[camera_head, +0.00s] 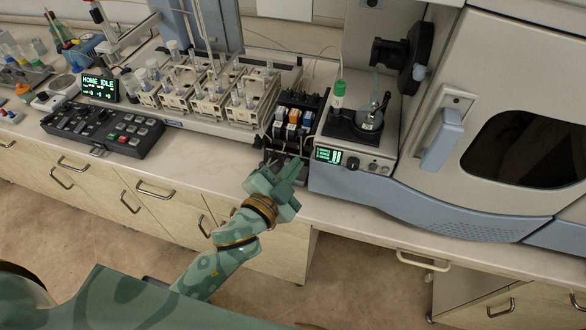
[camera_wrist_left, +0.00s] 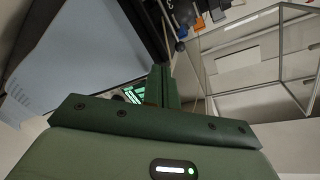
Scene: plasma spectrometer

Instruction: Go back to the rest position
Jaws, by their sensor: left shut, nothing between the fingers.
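My left arm comes in from the lower left in the head view. Its green left gripper (camera_head: 284,165) is over the front edge of the bench, just in front of the black pump module (camera_head: 296,118). In the left wrist view the two fingers of the left gripper (camera_wrist_left: 163,82) are together with nothing between them. I cannot tell whether the gripper touches the module. My right gripper is not in view.
The spectrometer (camera_head: 450,205) fills the right, with a green-capped tube (camera_head: 338,95) on its ledge. Racks of vials (camera_head: 205,92) stand behind a black keypad (camera_head: 103,130). A small display (camera_head: 98,85) reads HOME IDLE. The floor before the cabinets is clear.

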